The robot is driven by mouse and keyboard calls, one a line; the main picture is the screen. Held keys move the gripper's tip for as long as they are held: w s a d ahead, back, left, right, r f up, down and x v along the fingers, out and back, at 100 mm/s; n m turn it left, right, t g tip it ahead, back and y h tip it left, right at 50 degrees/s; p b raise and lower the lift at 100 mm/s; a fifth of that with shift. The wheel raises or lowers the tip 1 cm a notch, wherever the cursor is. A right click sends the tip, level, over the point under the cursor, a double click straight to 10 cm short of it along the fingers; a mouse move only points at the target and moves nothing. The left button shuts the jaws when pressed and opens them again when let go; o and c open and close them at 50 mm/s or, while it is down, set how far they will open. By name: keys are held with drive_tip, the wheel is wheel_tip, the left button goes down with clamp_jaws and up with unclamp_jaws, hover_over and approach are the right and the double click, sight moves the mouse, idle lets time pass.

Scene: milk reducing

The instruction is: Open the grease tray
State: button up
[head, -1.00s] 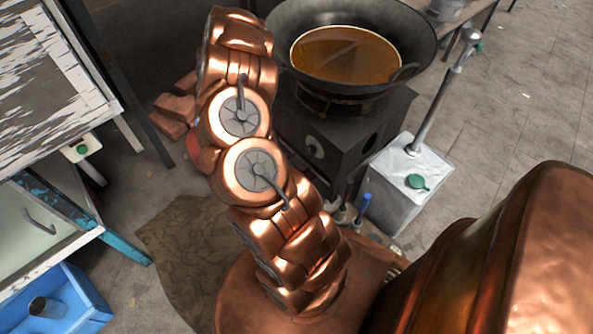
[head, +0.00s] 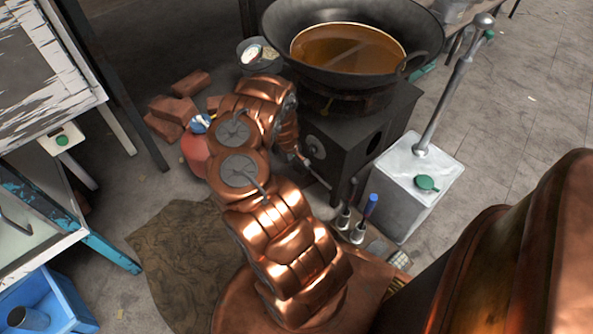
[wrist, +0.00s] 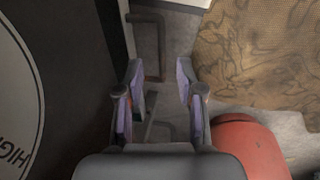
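The black stove box (head: 385,125) stands under the wok, with a round dial on its front. I cannot make out the grease tray as a separate part in the head view. In the wrist view a dark bracket-shaped handle (wrist: 161,45) lies beyond the fingertips, left of centre; it may be the tray's handle. My gripper (wrist: 160,75) is open, with a clear gap between its fingers and nothing gripped. In the head view my arm reaches to the stove's front left side. The dial face with "HIGH" lettering (wrist: 15,158) is close on the left of the wrist view.
A wok (head: 290,52) of brown liquid sits on the stove. A red cylinder (head: 193,150) stands left of my arm and also shows in the wrist view (wrist: 245,150). A brown cloth (head: 180,255) lies on the floor. A white metal container (head: 405,195) stands to the right.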

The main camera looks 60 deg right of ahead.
sight(296, 171)
drive_tip(key=shift+s+d+f+b, duration=0.15)
drive_tip(key=shift+f+b, duration=0.3)
drive_tip(key=shift+f, duration=0.55)
drive_tip(key=shift+w+d+f+b, duration=0.15)
drive_tip(key=shift+f+b, duration=0.25)
drive_tip(key=shift+f, duration=0.6)
drive_tip(key=shift+s+d+f+b, duration=0.1)
drive_tip(key=shift+d+f+b, duration=0.25)
drive_tip(key=shift+f, duration=0.65)
drive_tip(key=shift+a, duration=0.1)
clamp_jaws()
